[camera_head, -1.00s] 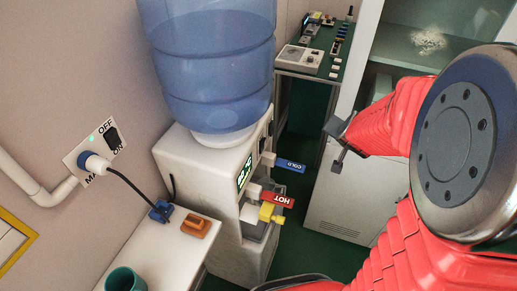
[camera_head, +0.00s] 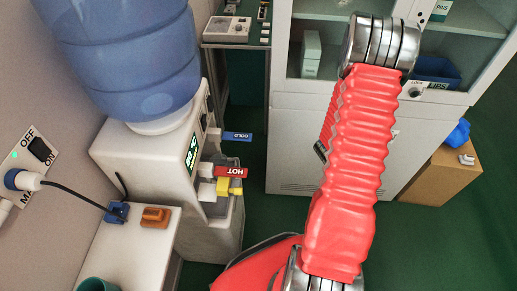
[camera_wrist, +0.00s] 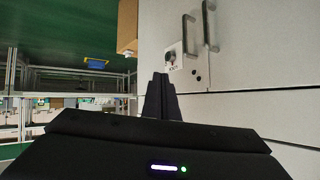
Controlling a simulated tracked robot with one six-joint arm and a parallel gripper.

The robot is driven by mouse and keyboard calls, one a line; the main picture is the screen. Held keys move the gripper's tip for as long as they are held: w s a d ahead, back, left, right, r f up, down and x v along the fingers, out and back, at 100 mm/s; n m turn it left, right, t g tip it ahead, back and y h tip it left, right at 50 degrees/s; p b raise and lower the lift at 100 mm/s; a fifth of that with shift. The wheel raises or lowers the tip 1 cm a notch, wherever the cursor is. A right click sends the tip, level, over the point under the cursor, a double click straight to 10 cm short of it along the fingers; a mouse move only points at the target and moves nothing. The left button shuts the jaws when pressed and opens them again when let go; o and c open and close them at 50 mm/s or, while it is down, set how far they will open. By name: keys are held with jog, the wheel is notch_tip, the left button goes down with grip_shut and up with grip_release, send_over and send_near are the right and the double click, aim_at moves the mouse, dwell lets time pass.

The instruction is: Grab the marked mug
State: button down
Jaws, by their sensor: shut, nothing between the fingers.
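A teal mug (camera_head: 97,285) stands on the white counter (camera_head: 150,240) at the bottom left of the head view. Only its upper rim shows, cut by the picture's lower edge, and no mark on it can be seen. My gripper (camera_wrist: 160,76) shows in the wrist view as two dark fingers closed together, empty, in front of white cabinet doors. In the head view my red arm hides most of it. The gripper is well away from the mug, and no mug shows in the wrist view.
A water dispenser (camera_head: 150,155) with blue COLD and red HOT taps stands beside the counter. An orange block (camera_head: 155,217) and a blue plug (camera_head: 117,212) with a cable lie on the counter. A white cabinet (camera_head: 290,150) stands behind my arm, a cardboard box (camera_head: 437,178) to its right.

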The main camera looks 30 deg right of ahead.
jog(key=s+d+f+m+g+h, duration=0.1)
jog(key=s+f+g, duration=0.3)
jog(key=s, duration=0.8)
jog(key=shift+d+f+m, duration=0.5)
jog(key=shift+d+f, duration=0.05)
jog(key=shift+d, duration=0.15)
jog(key=c, duration=2.5)
grip_release()
